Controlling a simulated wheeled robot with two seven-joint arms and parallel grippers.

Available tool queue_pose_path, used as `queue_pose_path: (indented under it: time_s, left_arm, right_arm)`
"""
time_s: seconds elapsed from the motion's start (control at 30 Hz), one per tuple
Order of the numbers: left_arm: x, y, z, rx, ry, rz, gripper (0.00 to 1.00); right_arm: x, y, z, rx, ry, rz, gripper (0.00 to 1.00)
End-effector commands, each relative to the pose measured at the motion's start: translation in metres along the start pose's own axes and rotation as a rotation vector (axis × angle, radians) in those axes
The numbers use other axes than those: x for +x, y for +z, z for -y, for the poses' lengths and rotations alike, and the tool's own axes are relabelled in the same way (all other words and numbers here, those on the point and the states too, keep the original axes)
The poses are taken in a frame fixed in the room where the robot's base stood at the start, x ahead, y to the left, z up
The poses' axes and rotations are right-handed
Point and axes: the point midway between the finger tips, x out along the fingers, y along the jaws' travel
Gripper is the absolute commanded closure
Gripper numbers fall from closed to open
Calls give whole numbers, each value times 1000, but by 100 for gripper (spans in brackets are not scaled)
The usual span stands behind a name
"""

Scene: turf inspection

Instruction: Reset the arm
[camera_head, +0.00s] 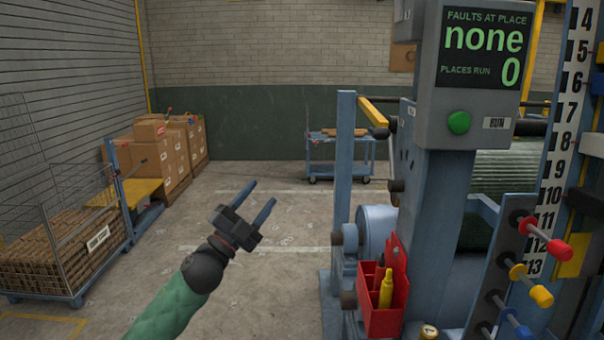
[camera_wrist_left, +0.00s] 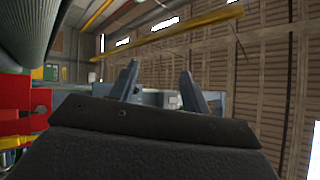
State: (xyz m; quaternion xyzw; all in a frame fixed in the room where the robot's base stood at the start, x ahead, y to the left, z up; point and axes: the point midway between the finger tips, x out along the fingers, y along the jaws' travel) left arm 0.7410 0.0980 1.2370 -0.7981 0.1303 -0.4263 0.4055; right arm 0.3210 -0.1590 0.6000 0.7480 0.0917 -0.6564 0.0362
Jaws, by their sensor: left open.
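My left gripper (camera_head: 254,201) is raised over the concrete floor in the middle of the head view, on a green-sleeved arm that comes in from below. Its two blue-grey fingers are spread apart with nothing between them. In the left wrist view both fingers of the left gripper (camera_wrist_left: 160,80) stand apart and empty. My right gripper does not show in either view.
The inspection machine (camera_head: 437,210) stands at the right, with a green button (camera_head: 459,122) and a screen (camera_head: 482,42) reading "none" and "0". A red box (camera_head: 383,318) holds a yellow marker. A cart (camera_head: 340,152), stacked cartons (camera_head: 160,150) and a mesh cage trolley (camera_head: 60,255) stand around clear floor.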

Motion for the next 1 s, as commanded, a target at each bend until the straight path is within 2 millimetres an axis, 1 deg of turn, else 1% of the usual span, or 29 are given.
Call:
queue_pose_path:
  time_s: [0.03, 0.17, 0.27, 0.37, 0.4, 0.47, 0.5, 0.53, 0.63, 0.77, 0.8, 0.87, 0.9, 0.97, 1.0]
  left_arm:
    - [-13, 6, -10, -43, -7, 62, 53]
    - [-47, 26, -31, -136, -19, 229, 53]
    - [-76, 40, -50, -208, -19, 361, 53]
    - [-110, 51, -69, -278, -13, 494, 53]
    - [-123, 55, -77, -305, -9, 547, 53]
    - [-145, 60, -89, -345, 0, 627, 53]
    - [-161, 62, -97, -370, 7, 682, 53]
    - [-172, 64, -104, -390, 13, 722, 53]
    - [-213, 67, -125, -455, 37, 858, 53]
    - [-268, 64, -152, -535, 78, 1034, 53]
    - [-286, 62, -160, -560, 93, 1088, 53]
    - [-313, 56, -172, -595, 118, 1169, 53]
    - [-330, 52, -179, -619, 135, 1223, 53]
    - [-358, 44, -190, -654, 162, 1303, 53]
    - [-376, 38, -197, -676, 182, 1356, 53]
  right_arm:
    - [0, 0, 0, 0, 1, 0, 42]
    - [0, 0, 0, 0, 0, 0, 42]
    - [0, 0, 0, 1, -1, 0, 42]
    - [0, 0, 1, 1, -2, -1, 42]
    - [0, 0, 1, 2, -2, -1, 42]
    - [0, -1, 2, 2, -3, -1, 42]
    - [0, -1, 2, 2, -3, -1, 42]
    - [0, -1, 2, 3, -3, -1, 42]
    - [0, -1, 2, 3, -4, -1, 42]
    - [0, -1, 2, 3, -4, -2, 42]
    - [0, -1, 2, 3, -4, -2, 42]
    - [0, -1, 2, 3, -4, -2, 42]
    - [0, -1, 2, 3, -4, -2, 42]
    - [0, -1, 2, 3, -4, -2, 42]
    - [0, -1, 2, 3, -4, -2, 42]
